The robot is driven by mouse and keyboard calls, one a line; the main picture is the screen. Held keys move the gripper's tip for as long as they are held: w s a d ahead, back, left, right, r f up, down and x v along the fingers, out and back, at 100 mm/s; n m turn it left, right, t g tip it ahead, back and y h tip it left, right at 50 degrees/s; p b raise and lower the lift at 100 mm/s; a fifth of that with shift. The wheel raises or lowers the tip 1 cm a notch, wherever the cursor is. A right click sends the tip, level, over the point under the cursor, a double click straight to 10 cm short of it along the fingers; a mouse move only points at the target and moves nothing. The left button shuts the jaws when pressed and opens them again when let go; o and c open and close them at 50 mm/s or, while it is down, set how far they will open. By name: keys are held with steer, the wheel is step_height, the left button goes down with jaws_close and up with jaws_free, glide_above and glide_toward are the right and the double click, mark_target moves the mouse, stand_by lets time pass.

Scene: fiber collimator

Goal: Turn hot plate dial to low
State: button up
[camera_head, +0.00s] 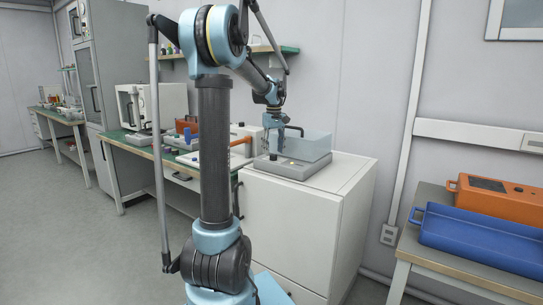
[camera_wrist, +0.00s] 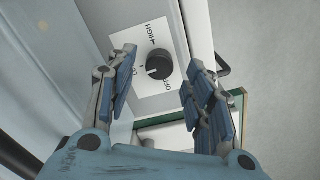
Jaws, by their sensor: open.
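The hot plate (camera_head: 296,168) is a low grey unit with a clear box on it, on the white cabinet in the head view. In the wrist view its dial (camera_wrist: 159,66) is a round black knob on a white label plate (camera_wrist: 151,96). The label reads HIGH above and OFF below; letters at the left, apparently LOW, are partly hidden by a finger. I cannot tell surely where the dial points. My gripper (camera_wrist: 163,58) is open, its blue-padded fingers on either side of the dial with gaps visible. In the head view my gripper (camera_head: 275,143) is at the unit's front left.
The white cabinet (camera_head: 290,222) supports the hot plate. A green-topped bench (camera_head: 135,147) with lab items stands to its left. An orange case (camera_head: 490,195) and a blue tray (camera_head: 480,240) are on a table at the right. Open floor lies at the left.

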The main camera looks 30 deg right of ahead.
mark_target(273, 155)
steer(key=shift+f, duration=1.3)
steer(key=c, duration=1.1)
steer(key=shift+m, duration=0.3)
steer(key=o, duration=1.1)
step_height(273, 155, up, 12)
